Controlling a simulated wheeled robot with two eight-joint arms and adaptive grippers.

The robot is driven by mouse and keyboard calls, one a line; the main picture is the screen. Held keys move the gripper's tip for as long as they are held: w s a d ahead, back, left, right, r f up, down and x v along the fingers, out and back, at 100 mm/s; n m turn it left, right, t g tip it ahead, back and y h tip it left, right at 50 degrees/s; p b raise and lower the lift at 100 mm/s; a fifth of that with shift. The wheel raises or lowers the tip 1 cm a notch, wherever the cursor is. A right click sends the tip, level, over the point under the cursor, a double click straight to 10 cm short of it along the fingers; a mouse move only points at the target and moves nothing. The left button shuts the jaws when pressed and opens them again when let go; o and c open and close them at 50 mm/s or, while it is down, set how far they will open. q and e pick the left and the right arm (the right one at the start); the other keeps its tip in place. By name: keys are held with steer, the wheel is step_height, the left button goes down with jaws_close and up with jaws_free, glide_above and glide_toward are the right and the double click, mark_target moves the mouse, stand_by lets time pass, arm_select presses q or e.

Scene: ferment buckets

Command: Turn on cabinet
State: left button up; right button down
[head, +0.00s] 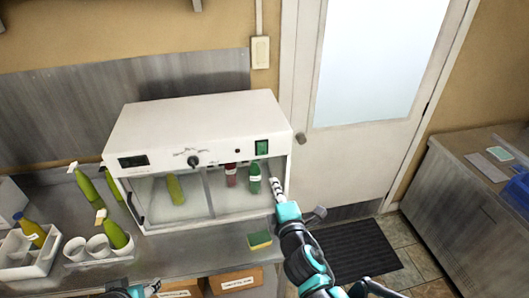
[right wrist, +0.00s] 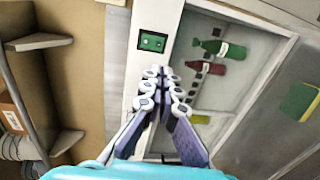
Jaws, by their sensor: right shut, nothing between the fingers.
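The white cabinet (head: 200,125) with a glass front stands on the metal counter. My right gripper (head: 273,177) is shut and empty by the cabinet's right front edge, below the switch. In the right wrist view the shut fingertips (right wrist: 164,76) point toward the green switch (right wrist: 152,41), apart from it. Part of my left gripper (head: 151,288) shows at the bottom edge; its jaws are unclear.
Green and red bottles stand inside the cabinet. On the counter (head: 185,258) are several bottles, white cups (head: 97,245), a white crate (head: 20,268) and a yellow-green sponge (head: 260,240). Boxes (head: 236,281) sit below. A door (head: 345,155) and dark mat (head: 350,252) are to the right.

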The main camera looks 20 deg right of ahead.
steer(key=shift+w, duration=0.1)
steer(key=b, duration=0.3)
glide_toward(262, 155)
steer(key=w, duration=0.4)
steer(key=w+d, duration=0.1)
steer(key=w, duration=0.1)
steer(key=shift+w+f, duration=0.25)
steer(key=shift+w, duration=0.1)
steer(key=shift+w+d+f+b, duration=0.1)
steer(key=shift+w+f+b, duration=0.15)
steer(key=shift+w+b, duration=0.1)
steer(key=shift+r, duration=0.1)
steer(key=shift+s, duration=0.1)
